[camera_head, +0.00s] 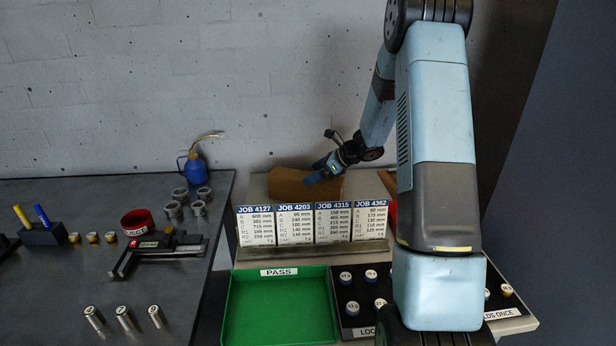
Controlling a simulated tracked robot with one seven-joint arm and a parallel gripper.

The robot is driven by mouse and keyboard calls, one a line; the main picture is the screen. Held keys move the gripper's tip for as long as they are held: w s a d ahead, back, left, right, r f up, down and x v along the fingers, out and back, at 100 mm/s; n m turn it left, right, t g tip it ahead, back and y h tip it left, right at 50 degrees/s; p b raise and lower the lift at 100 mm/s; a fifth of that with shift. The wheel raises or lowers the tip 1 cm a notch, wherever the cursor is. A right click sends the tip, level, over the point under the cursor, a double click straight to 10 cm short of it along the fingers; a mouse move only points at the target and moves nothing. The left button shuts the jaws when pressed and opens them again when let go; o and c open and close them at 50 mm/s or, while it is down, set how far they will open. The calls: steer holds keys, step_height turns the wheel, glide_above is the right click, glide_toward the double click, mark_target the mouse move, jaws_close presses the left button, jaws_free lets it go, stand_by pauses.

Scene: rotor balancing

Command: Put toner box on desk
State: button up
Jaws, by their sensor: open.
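A brown, long object (285,183) lies behind the row of job cards. It may be the toner box, but I see no label on it and the cards hide its lower front. My gripper (316,176) is open at its right part, pointing down to the left. I cannot tell whether the fingers touch it or are around it. A dark desk (60,285) fills the left side. Several metal parts and tools stand on it.
Job cards (295,222) stand in front of the brown object. A green PASS tray (280,308) and a black tray of weights (358,318) sit nearer. On the desk are a blue oil can (195,170), a red REJECT bin (137,222) and a caliper (160,250).

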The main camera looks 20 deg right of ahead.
steer(key=v, duration=0.9)
steer(key=shift+r, duration=0.25)
steer(key=s+a+r+n+g+h, duration=0.1)
steer(key=s+a+r+n+h, duration=0.1)
steer(key=s+a+r+n, duration=0.45)
steer(key=s+a+r+n+g+h, duration=0.1)
steer(key=s+a+r+n+g, duration=0.15)
steer(key=s+r+n, duration=0.6)
steer(key=s+r+n+t+h, duration=0.3)
steer(key=s+n, duration=0.6)
steer(key=s, duration=1.3)
steer(key=a+r+h, duration=0.1)
steer(key=h, duration=0.1)
steer(key=shift+s+r+n+h, duration=0.2)
steer(key=shift+s+n+h, duration=0.15)
steer(key=shift+n+h, duration=0.05)
